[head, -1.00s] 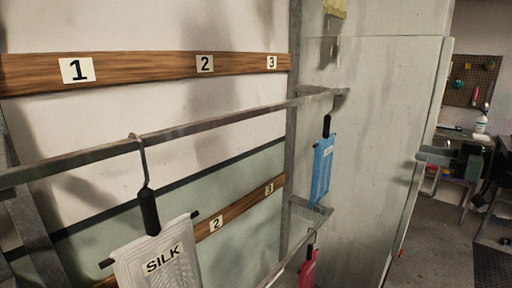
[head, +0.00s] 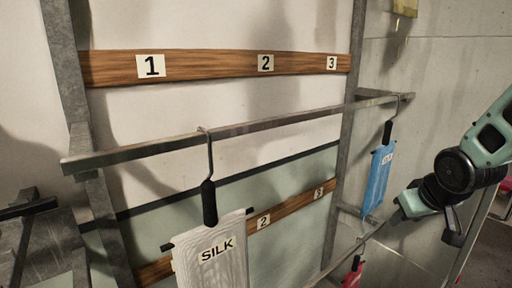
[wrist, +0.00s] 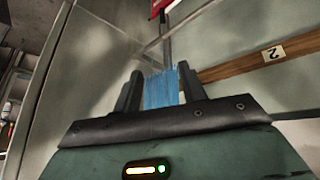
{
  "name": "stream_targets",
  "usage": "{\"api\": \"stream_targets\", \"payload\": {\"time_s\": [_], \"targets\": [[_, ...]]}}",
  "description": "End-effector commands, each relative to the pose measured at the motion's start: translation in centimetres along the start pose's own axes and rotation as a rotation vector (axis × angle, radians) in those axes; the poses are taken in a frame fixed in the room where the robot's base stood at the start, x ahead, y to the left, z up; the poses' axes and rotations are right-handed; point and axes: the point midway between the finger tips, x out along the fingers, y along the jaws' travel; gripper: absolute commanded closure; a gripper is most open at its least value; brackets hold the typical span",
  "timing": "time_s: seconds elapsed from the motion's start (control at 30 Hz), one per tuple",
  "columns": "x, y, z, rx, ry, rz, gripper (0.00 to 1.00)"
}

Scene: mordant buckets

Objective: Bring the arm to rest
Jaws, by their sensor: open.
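My gripper (wrist: 160,70) is open in the wrist view, its two dark fingers apart. A blue bag (wrist: 161,92) shows between the fingers; I cannot tell whether it is between them or beyond them. In the head view my gripper (head: 397,215) is at the right, just right of and below the blue bag (head: 378,180), and its fingertips are hard to make out. The blue bag hangs from its black-handled hook at the right end of the upper rail (head: 250,127).
A white bag labelled SILK (head: 215,255) hangs from the same rail, nearer the left. A red item (head: 353,272) hangs from the lower rail. Wooden strips (head: 205,66) carry numbers 1 to 3. A concrete wall (head: 430,90) stands behind the arm.

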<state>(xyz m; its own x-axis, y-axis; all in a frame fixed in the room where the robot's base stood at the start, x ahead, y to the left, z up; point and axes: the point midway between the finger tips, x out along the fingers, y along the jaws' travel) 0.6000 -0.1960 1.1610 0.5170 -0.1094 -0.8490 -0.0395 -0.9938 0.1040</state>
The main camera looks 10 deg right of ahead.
Motion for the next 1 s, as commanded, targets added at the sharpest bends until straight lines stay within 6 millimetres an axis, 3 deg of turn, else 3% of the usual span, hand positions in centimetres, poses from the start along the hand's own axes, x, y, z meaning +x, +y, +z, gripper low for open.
{"api": "stream_targets", "payload": {"time_s": [0.03,0.13,0.3,0.4,0.6,1.0], "targets": [[-0.9,-2.9,2.3,-0.006,-0.096,-0.037,0.59],[-3.1,-7.7,7.2,-0.012,-0.297,-0.113,0.59],[-6.5,-18.1,11.5,-0.313,-0.386,-0.251,0.59],[-8.8,-21.9,14.4,-0.468,-0.424,-0.300,0.59],[-11.7,-24.9,18.2,-0.639,-0.466,-0.340,0.59],[-12.0,-25.2,18.5,-0.654,-0.471,-0.343,0.59]]}}
